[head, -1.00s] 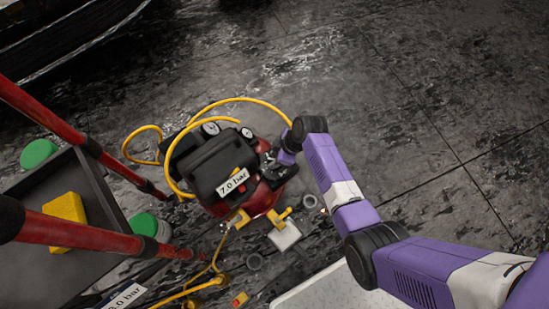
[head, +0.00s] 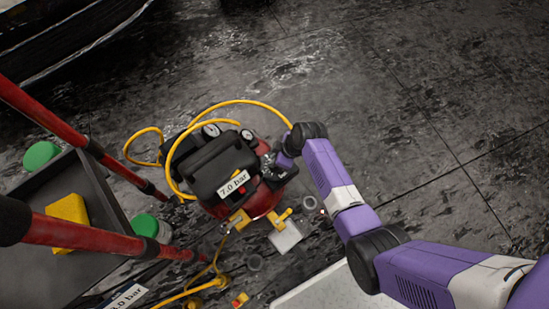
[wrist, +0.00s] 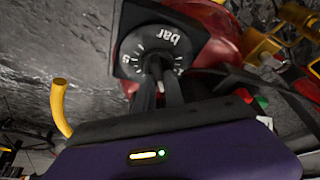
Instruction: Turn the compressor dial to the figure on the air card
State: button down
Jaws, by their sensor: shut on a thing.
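The red and black compressor (head: 245,195) stands on the floor in the head view. A label reading "7.0 bar" (head: 233,184) is on its front. Another white card (head: 126,297) at the lower left ends in ".0 bar"; its first digit is hard to read. In the wrist view the dial plate (wrist: 150,45) is black with white marks and the word "bar". My gripper (wrist: 157,72) is shut on the dial's knob at the middle of the plate. The fingers hide most of the knob, so its setting cannot be read. My gripper (head: 274,166) also shows at the compressor's right side.
A yellow hose (head: 240,102) loops over the compressor. Two gauges are on top. A red-framed cart (head: 85,237) with a yellow block stands at the left. Fittings and a white board (head: 325,290) lie in front. The floor to the right is clear.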

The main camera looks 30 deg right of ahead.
jog(key=m+h+p, duration=0.1)
jog(key=m+p, duration=0.1)
jog(key=m, duration=0.1)
jog(key=shift+r+m+t, duration=0.15)
jog(key=shift+m+t, duration=0.25)
jog(key=shift+d+m+h+p, duration=0.1)
jog(key=shift+m+h+p, duration=0.65)
jog(key=shift+m, duration=0.65)
jog(key=shift+t, duration=0.3)
jog(key=c, duration=1.4)
grip_release()
jog(key=shift+c, duration=0.2)
jog(key=p+v, duration=0.3)
jog(key=v, duration=0.4)
jog(key=shift+r, duration=0.3)
jog(key=shift+d, duration=0.1)
